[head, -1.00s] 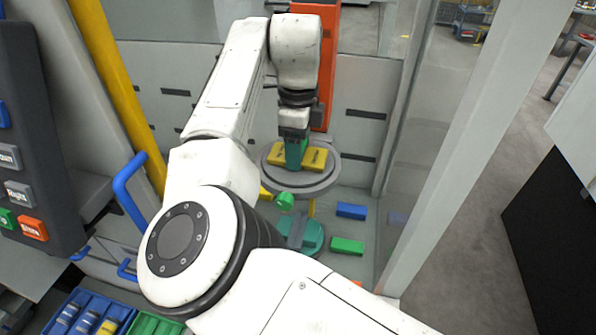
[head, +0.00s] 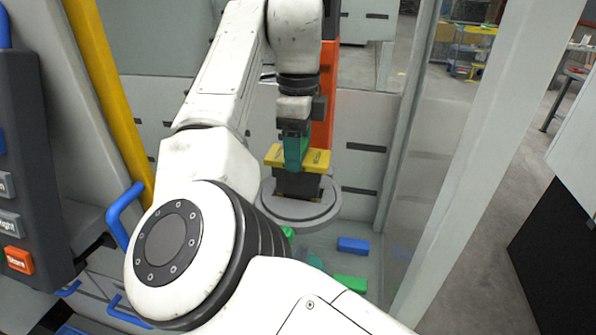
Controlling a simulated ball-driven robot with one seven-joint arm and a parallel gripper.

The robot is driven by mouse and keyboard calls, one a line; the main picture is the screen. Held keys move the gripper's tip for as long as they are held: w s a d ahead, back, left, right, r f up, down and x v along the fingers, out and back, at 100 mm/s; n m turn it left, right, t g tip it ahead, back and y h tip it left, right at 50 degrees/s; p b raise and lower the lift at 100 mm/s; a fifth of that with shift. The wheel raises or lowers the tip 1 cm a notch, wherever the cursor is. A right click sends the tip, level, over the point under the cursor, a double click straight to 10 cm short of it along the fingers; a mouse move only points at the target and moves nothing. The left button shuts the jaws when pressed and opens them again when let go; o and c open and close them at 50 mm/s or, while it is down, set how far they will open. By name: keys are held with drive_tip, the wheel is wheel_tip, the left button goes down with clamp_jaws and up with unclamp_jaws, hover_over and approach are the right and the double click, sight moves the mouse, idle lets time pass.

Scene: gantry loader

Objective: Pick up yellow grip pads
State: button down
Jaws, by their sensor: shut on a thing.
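The yellow grip pads (head: 317,160) show in the head view as a yellow bar with dark markings. My gripper (head: 295,155), with teal fingers, is shut on the middle of the bar, and one finger covers part of it. The bar sits above a round grey plate (head: 325,208). A dark block (head: 297,185) shows directly under the bar, between it and the plate. I cannot tell whether this block is part of the pads or touches the plate.
A blue block (head: 352,245) and a green block (head: 350,284) lie on the floor of the bay, right of the plate. A grey frame post with a clear panel bounds the right side. Blue handles (head: 122,215) and a button panel (head: 25,170) stand at left.

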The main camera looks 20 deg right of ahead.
wheel_tip(320, 180, up, 20)
drive_tip(key=p, duration=0.1)
drive_tip(key=shift+r+p, duration=0.25)
drive_tip(key=shift+p, duration=0.1)
